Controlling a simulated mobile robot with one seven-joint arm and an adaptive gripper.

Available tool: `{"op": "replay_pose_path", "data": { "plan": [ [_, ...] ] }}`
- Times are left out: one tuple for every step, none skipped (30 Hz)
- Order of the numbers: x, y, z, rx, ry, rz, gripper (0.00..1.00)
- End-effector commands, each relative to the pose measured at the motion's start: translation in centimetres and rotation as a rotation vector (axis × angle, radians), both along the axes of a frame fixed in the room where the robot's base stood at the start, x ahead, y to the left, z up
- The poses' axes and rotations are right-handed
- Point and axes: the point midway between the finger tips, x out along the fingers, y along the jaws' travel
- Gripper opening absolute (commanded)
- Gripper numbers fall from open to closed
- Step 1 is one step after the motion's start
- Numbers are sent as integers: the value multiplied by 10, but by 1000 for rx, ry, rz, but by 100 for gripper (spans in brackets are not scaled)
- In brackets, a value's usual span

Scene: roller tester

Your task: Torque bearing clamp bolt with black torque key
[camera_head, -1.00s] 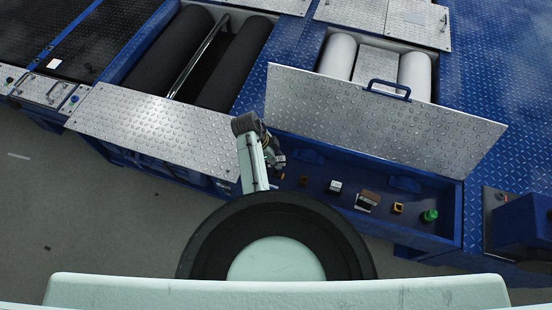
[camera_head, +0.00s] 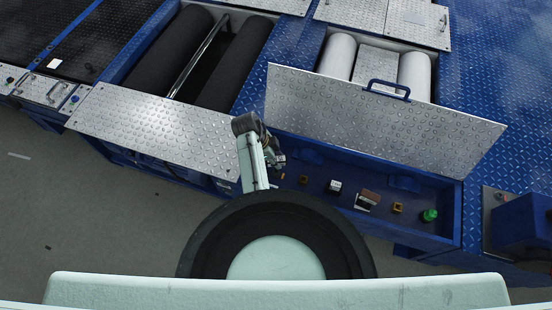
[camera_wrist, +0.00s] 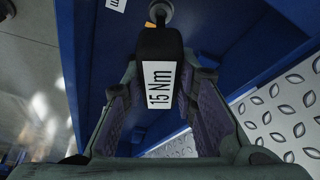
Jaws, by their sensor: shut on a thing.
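In the wrist view, the black torque key (camera_wrist: 160,44), with a white label reading "15 Nm", sits between the purple-padded fingers of my gripper (camera_wrist: 168,85). The fingers are shut on it. A round grey metal part (camera_wrist: 158,12) shows at the key's far end; I cannot tell whether it is the key's own tip or the bearing clamp bolt. In the head view, my gripper (camera_head: 276,160) is at the left end of the open blue compartment, small and partly hidden by my arm. The bolt cannot be made out there.
A raised tread-plate lid (camera_head: 385,125) with a blue handle stands behind the compartment (camera_head: 330,160). A tread plate (camera_head: 150,130) lies left.

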Motion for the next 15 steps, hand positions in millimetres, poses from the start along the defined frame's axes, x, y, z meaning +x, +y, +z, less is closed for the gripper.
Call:
{"op": "replay_pose_path", "data": {
  "plan": [
    [0, 0, -1, 0, -1, 0, 0],
    [0, 0, -2, 0, -1, 0, 0],
    [0, 0, -3, 0, -1, 0, 0],
    [0, 0, -4, 0, -1, 0, 0],
    [0, 0, -5, 0, -1, 0, 0],
    [0, 0, -6, 0, -1, 0, 0],
    [0, 0, -7, 0, -1, 0, 0],
    [0, 0, -8, 0, -1, 0, 0],
    [0, 0, -9, 0, -1, 0, 0],
    [0, 0, -10, 0, -1, 0, 0],
    [0, 0, -11, 0, -1, 0, 0],
    [0, 0, -12, 0, -1, 0, 0],
    [0, 0, -13, 0, -1, 0, 0],
    [0, 0, -14, 0, -1, 0, 0],
    [0, 0, -16, 0, -1, 0, 0]
  ]
}}
